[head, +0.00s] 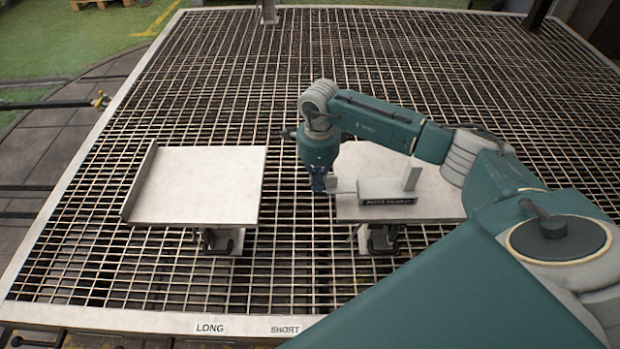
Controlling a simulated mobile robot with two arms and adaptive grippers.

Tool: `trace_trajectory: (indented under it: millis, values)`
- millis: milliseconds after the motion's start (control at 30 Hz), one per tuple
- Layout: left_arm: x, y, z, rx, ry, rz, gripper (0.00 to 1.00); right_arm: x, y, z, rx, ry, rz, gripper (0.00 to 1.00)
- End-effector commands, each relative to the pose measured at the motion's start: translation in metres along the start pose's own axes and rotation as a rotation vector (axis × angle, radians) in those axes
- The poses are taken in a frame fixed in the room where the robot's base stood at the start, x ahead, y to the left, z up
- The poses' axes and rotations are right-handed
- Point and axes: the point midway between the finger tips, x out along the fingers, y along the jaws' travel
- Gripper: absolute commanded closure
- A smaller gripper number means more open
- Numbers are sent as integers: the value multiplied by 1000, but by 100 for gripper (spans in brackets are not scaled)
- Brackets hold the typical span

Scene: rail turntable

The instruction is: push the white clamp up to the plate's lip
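The white clamp (411,176) is on the right-hand plate (440,207). A pale bar reaches left from the block toward my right gripper (319,187). That gripper points down at the right plate's left edge, close to or touching the bar; its fingers are small and dark, so their opening is unclear. The left plate (200,187) is empty and has a raised lip (141,180) along its left edge. My arm hides part of the right plate, and no lip shows clearly there. My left gripper is out of view.
Both plates stand on supports above a wide metal grating (110,265). A bare strip of grating separates them. The front rim carries labels LONG (210,329) and SHORT (285,330). My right arm covers the right side.

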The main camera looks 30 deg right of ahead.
Motion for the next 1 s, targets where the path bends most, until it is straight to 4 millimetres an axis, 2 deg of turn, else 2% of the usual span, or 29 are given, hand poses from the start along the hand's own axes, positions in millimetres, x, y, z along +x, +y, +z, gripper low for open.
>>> trace_trajectory:
  millis: [367,467,700,800,900,1000]
  values:
    - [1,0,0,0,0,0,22,1,0,-6,2,1,0,100]
    - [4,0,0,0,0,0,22,2,-1,-25,4,5,-1,100]
    - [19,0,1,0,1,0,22,4,-1,-96,6,7,-1,100]
    - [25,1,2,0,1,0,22,4,0,-120,4,6,0,100]
    - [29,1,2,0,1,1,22,3,0,-137,3,4,1,100]
    - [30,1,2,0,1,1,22,1,0,-146,1,2,1,100]
